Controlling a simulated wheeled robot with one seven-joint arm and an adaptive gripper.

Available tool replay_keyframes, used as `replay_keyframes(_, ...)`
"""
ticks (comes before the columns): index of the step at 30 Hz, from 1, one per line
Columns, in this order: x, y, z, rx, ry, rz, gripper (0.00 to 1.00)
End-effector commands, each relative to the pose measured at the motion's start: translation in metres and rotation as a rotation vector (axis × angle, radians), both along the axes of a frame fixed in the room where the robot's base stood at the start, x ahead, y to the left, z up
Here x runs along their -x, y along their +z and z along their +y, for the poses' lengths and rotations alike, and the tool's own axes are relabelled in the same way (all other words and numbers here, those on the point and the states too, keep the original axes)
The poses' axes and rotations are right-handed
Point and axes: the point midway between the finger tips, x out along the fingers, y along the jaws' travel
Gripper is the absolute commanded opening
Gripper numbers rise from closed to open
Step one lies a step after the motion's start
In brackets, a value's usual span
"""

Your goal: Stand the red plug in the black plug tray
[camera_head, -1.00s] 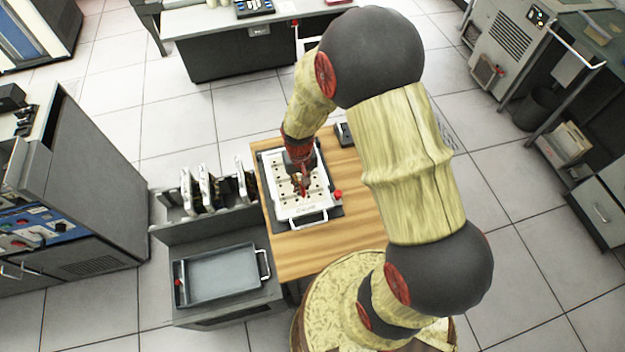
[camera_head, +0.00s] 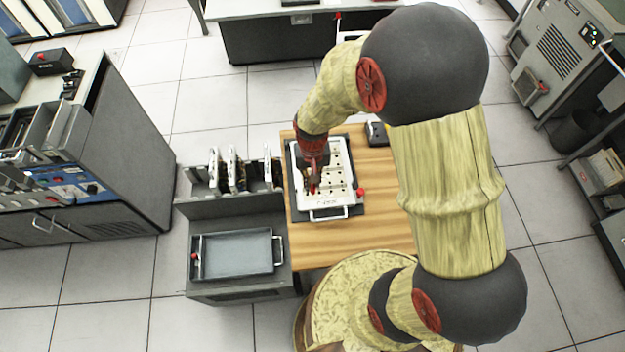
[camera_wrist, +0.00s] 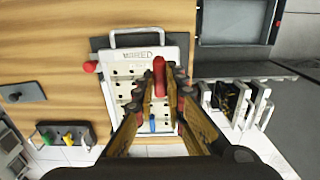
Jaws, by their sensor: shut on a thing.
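My gripper (camera_wrist: 160,84) is shut on the red plug (camera_wrist: 159,68), whose red end shows between the fingers in the wrist view. In the head view my gripper (camera_head: 313,186) is over the white perforated board (camera_head: 335,170); whether the plug is clear of the board cannot be told. The black plug tray (camera_wrist: 84,143) is at lower left in the wrist view, with a green plug (camera_wrist: 47,137) and a yellow plug (camera_wrist: 69,138) standing in it.
A blue plug (camera_wrist: 152,124) is at the board. The board has a handle (camera_head: 328,214) and a red knob (camera_head: 361,191) beside it. A grey tray (camera_head: 236,270) and upright card racks (camera_head: 232,168) stand left of the wooden table (camera_head: 375,215). A dark block (camera_wrist: 24,92) lies on the table.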

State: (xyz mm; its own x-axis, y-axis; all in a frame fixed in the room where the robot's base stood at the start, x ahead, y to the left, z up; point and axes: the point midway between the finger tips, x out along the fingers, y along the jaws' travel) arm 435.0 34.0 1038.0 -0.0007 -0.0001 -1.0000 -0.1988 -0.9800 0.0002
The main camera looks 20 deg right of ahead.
Motion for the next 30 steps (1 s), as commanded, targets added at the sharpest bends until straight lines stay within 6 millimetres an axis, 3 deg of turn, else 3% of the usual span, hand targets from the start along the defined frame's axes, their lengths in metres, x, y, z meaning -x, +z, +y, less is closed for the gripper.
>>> replay_keyframes(18,0.000,0.029,0.000,0.000,0.000,-0.001,0.00)
replay_keyframes(30,-0.001,0.025,0.000,0.000,0.002,0.000,0.00)
